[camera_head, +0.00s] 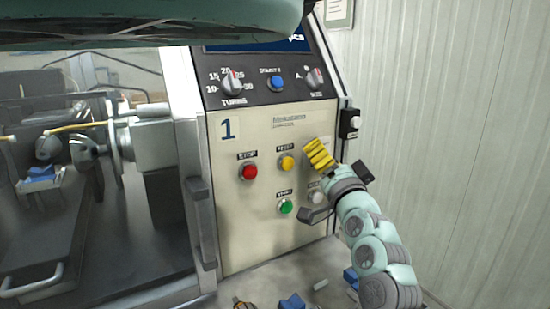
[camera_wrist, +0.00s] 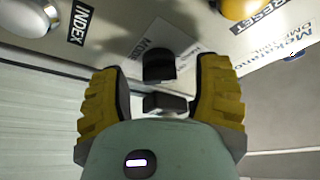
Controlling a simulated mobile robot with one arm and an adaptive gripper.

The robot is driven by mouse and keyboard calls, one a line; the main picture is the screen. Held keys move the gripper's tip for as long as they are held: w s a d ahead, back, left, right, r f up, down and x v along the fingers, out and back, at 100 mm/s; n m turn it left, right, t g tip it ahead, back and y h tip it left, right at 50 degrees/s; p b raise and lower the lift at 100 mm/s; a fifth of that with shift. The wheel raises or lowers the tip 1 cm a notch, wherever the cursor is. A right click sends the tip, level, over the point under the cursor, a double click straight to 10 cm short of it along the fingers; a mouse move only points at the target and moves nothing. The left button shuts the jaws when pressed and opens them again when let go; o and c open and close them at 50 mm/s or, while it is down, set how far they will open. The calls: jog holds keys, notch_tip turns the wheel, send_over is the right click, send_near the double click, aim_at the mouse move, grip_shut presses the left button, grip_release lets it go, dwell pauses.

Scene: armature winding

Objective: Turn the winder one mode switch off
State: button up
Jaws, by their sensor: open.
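The winder one panel (camera_head: 265,225) bears a large "1". My gripper (camera_head: 318,153) is at the panel's right side, its yellow fingers in front of a pale label plate. In the wrist view the gripper (camera_wrist: 162,100) is open, with a finger on either side of a black switch (camera_wrist: 160,66). The label beside the switch is upside down and seems to read MODE. The switch stands in the gap, with no clear contact. In the head view the fingers hide it. Its exact setting cannot be told.
A red stop button (camera_head: 249,171), yellow reset button (camera_head: 287,162) and green button (camera_head: 286,206) are left of my gripper. A white index button (camera_head: 316,197) is just below it. Above are a turns knob (camera_head: 232,85), blue button (camera_head: 277,83) and another knob (camera_head: 315,78).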

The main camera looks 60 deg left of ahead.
jog(key=shift+a, duration=0.1)
jog(key=shift+c, duration=0.3)
grip_shut()
dwell(0.4)
